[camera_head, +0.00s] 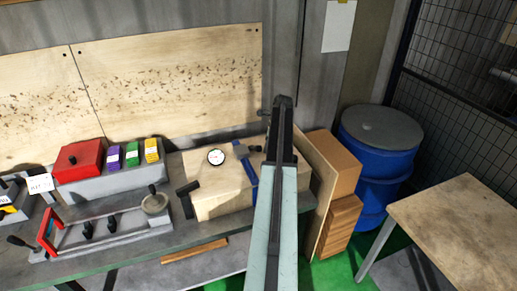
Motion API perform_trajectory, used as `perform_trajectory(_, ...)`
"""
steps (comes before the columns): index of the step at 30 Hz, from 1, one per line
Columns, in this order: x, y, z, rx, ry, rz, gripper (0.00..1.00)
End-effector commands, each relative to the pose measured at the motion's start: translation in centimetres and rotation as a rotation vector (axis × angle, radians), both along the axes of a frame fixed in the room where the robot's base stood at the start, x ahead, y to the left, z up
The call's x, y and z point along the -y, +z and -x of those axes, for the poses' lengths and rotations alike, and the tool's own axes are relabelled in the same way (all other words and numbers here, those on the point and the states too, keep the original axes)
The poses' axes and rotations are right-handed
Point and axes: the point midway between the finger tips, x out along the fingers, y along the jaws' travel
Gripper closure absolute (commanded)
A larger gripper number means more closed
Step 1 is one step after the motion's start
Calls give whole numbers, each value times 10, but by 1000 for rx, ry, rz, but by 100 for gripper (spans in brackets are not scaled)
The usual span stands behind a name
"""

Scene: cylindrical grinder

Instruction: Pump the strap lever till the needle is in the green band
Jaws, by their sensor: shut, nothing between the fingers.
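A wooden crate (218,188) stands on the grey bench, with a blue strap (250,178) running over it. A small round white gauge (215,157) sits on its top left; its needle and any green band are too small to read. A grey-blue fitting (240,149) with a short dark bar sits at the strap's top; it looks like the strap lever, but I cannot be sure. My gripper (284,100) is shut and empty, raised at the end of my pale arm, to the right of the crate in the picture. My arm hides part of the crate's right side.
A black T-shaped handle (187,192) is left of the crate. A grey fixture (110,232) and a red box (78,160) with coloured blocks fill the bench's left. Cardboard boxes (335,165), a blue barrel (375,175) and a wooden table (460,215) are at right.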

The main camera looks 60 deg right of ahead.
Motion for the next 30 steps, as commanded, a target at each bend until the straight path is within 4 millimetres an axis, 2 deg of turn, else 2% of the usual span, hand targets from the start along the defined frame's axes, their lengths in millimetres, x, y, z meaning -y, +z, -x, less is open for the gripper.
perform_trajectory(12, 6, 68, 14, 0, 0, 0, 100)
perform_trajectory(14, 6, 74, 16, 0, 0, 0, 100)
perform_trajectory(30, 7, 74, 18, 0, 0, 0, 100)
